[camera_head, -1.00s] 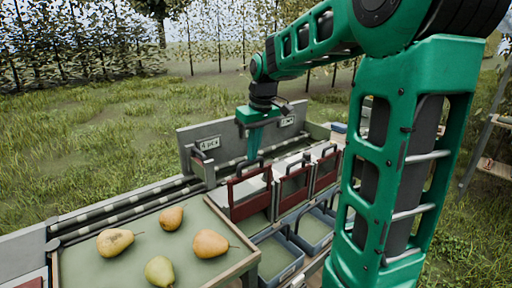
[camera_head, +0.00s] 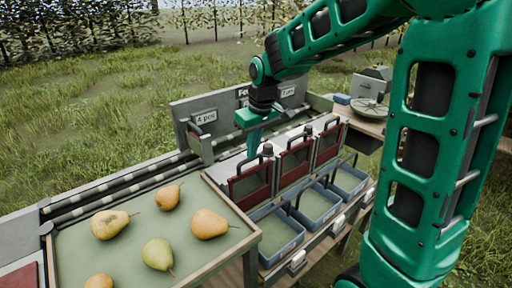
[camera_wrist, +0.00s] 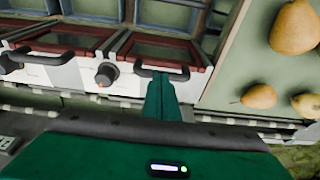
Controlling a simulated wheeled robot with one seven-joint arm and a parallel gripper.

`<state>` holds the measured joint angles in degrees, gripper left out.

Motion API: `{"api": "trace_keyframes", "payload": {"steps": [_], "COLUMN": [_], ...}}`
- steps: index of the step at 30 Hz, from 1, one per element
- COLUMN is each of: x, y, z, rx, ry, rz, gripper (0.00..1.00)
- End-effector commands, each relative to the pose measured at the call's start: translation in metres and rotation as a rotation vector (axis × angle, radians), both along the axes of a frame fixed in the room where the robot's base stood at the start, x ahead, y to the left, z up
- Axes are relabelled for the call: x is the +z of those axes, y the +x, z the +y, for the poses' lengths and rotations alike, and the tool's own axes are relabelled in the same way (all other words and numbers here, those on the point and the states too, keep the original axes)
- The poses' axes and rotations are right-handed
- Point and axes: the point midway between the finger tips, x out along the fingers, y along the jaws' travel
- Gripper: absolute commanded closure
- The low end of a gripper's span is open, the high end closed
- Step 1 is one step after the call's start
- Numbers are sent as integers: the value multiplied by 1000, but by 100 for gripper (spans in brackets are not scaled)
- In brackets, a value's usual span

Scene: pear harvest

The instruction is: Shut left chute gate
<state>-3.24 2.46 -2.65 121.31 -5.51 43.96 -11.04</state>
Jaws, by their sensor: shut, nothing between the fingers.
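The left chute gate (camera_head: 250,186) is a dark red framed panel with a black bar handle on top, the nearest of three gates in the head view. My gripper (camera_head: 251,152) points down with its green fingers shut and empty, just behind and above this gate. In the wrist view the left gate (camera_wrist: 157,50) appears with its black handle (camera_wrist: 163,73), and my gripper's fingertips (camera_wrist: 160,82) are right at that handle. I cannot tell whether they touch it. How far the gate is raised is not clear.
The middle gate (camera_head: 294,163) and right gate (camera_head: 328,143) stand beside it, with black knobs between. Blue bins (camera_head: 279,253) sit below the gates. A tray (camera_head: 226,254) with several pears lies at the left. A scale (camera_head: 369,107) stands beyond the gates.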

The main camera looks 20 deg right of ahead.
Motion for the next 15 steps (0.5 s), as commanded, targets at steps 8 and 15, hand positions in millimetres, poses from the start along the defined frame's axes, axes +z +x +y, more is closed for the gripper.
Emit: {"api": "trace_keyframes", "payload": {"steps": [8,15], "x": [-10,22], "y": [-5,-8], "z": [-1,-2], "rx": [-3,-2], "ry": [-3,-1], "rz": [27,10], "gripper": [100,100]}}
